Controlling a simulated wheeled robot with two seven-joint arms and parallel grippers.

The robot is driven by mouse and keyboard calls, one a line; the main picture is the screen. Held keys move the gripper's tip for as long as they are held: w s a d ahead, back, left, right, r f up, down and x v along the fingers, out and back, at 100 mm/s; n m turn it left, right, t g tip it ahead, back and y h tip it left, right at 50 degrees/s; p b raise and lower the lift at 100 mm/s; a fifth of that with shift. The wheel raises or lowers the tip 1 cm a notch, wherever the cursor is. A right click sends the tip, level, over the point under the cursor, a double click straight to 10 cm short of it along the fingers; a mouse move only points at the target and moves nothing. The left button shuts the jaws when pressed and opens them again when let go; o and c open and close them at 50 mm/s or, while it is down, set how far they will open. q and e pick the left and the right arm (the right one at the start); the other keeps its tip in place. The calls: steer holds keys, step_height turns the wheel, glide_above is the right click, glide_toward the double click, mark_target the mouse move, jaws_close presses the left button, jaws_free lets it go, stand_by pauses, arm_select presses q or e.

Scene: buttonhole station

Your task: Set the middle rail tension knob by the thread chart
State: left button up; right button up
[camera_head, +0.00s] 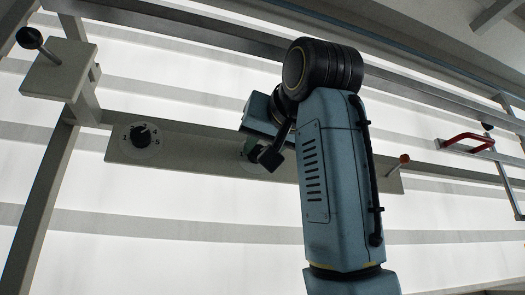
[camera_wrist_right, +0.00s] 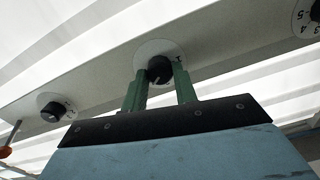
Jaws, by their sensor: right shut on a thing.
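The middle tension knob (camera_wrist_right: 158,70) is black and sits on a round white dial on the beige rail (camera_wrist_right: 100,78). My right gripper (camera_wrist_right: 161,78) has its two green fingers on either side of this knob and is shut on it. A digit shows at the dial's right edge; the pointer setting is not readable. In the head view my right gripper (camera_head: 254,146) is at the middle of the rail, and its body and wrist hide the middle knob and most of its dial. My left gripper is not in view. No thread chart can be made out.
Another black knob (camera_head: 142,137) with a numbered dial is left on the rail. A third knob (camera_wrist_right: 53,112) shows in the wrist view. An orange-tipped lever (camera_head: 404,159) stands at the rail's right end. A ball-topped lever (camera_head: 30,39) and red handle (camera_head: 468,139) flank the rail.

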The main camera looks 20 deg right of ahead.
steer(key=n+b, duration=0.1)
steer(key=n, duration=0.9)
steer(key=shift+n, duration=0.3)
stand_by(0.4)
steer(key=o, duration=1)
steer(key=shift+c, duration=0.2)
steer(key=shift+s+b, duration=0.1)
steer(key=shift+b, duration=0.2)
steer(key=s+b, duration=0.5)
steer(key=s, duration=0.8)
steer(key=shift+s+d+r+b, duration=0.15)
steer(key=shift+d+r+b, duration=0.05)
steer(key=shift+b, duration=0.1)
